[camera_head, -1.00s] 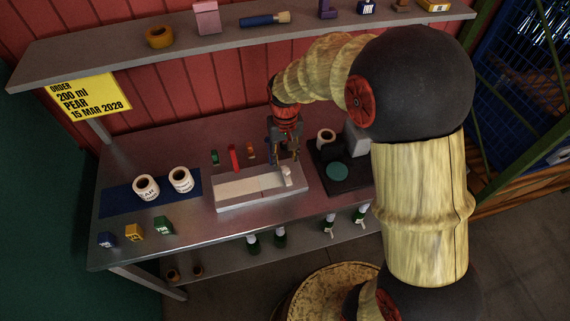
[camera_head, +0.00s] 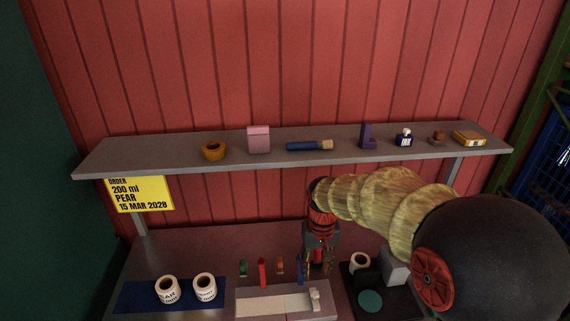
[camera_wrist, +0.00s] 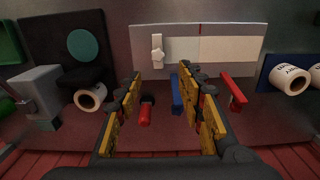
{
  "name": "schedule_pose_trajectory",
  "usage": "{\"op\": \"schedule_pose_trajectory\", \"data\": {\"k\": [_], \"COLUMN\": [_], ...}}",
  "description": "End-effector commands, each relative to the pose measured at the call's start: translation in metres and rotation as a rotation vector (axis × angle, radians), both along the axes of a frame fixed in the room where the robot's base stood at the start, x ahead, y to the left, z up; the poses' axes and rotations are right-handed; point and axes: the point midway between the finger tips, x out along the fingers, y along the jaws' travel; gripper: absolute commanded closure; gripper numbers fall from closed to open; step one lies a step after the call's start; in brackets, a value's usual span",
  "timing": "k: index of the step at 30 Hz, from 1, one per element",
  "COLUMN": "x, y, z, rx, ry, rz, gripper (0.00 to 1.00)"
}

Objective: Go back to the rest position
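My gripper (camera_head: 317,264) hangs at the back of the workbench, behind the pale board (camera_head: 270,301). In the wrist view, my gripper (camera_wrist: 168,95) has its two yellow-padded fingers spread apart. A red cylinder (camera_wrist: 146,112) and a blue tool (camera_wrist: 176,94) show in the gap between them. Nothing appears to be held. A red tool (camera_wrist: 234,91) stands outside the right finger. In the head view, a green piece (camera_head: 243,268), a red tool (camera_head: 262,272) and an orange piece (camera_head: 280,266) stand left of my gripper.
A shelf (camera_head: 190,165) above the bench holds an orange tape roll (camera_head: 214,151), a pink box (camera_head: 259,140) and other items. Two label rolls (camera_head: 167,289) stand on a blue mat (camera_head: 130,297). A black stand (camera_head: 349,276) is to the right. A yellow order sign (camera_head: 140,194) hangs left.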

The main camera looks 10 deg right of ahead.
Motion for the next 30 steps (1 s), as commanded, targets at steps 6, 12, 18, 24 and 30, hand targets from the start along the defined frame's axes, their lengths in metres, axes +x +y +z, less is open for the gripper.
{"op": "schedule_pose_trajectory", "data": {"k": [6, 12, 18, 24, 30], "x": [-0.034, -0.085, -0.138, -0.188, -0.216], "y": [-0.003, -0.011, -0.022, -0.031, -0.037], "z": [-0.01, 0.02, 0.05, 0.071, 0.087], "rx": [-0.003, 0.001, 0.004, 0.005, 0.004], "ry": [0.041, -0.018, -0.131, -0.278, -0.416], "rz": [0.028, 0.042, 0.04, 0.028, 0.009], "gripper": [0.61, 0.61, 0.61, 0.61, 0.61]}}
